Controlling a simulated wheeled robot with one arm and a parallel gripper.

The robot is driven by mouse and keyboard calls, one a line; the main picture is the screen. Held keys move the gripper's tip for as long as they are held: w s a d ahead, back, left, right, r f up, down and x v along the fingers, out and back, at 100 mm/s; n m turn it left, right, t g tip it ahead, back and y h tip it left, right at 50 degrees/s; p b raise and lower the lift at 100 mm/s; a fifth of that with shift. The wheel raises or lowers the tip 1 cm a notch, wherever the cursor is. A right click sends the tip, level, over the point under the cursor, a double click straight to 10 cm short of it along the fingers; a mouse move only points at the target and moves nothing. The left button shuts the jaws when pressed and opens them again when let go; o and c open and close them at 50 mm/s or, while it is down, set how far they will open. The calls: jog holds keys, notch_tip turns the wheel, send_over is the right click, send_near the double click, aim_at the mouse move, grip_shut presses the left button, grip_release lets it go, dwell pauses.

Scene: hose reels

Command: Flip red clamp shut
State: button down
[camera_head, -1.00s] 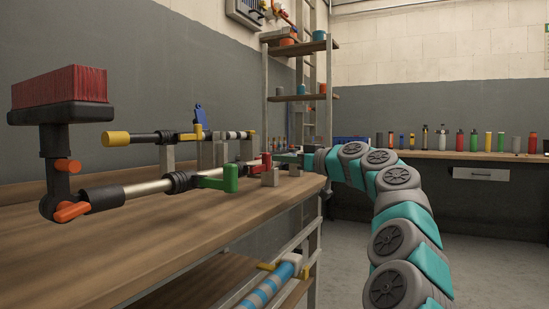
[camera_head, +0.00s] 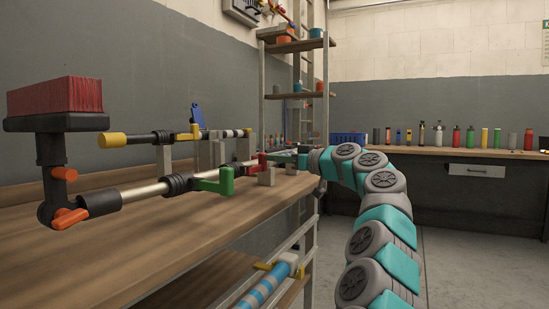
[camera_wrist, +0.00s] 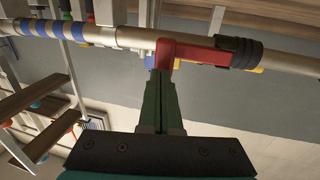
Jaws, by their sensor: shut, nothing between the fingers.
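The red clamp (camera_wrist: 190,50) sits on a pale metal pole (camera_wrist: 130,38) beside a black ribbed collar (camera_wrist: 240,52) in the wrist view. Its red arm lies along the pole, and a short red end bends down toward my fingers. My gripper (camera_wrist: 161,74) is shut and empty, with its green fingertips at that bent end; whether they touch is unclear. In the head view the red clamp (camera_head: 262,160) is small, at the far end of the lower pole, with my gripper (camera_head: 280,157) just right of it. Whether the clamp is fully shut cannot be told.
A green clamp (camera_head: 215,183) is nearer on the same pole. A second pole with a yellow clamp (camera_head: 198,132) runs behind. A red brush (camera_head: 56,97) stands at the left end. Grey support blocks (camera_head: 266,175) stand on the wooden bench (camera_head: 150,245). Open floor lies right.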

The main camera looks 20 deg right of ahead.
jog(key=shift+w+a, duration=0.1)
jog(key=shift+w, duration=0.2)
dwell(0.4)
jog(key=w+d+b+v, duration=0.1)
jog(key=d+b+v, duration=0.1)
jog(key=v, duration=1.2)
jog(key=shift+w+d+b, duration=0.25)
jog(key=shift+w+b, duration=0.05)
jog(key=shift+b, duration=0.05)
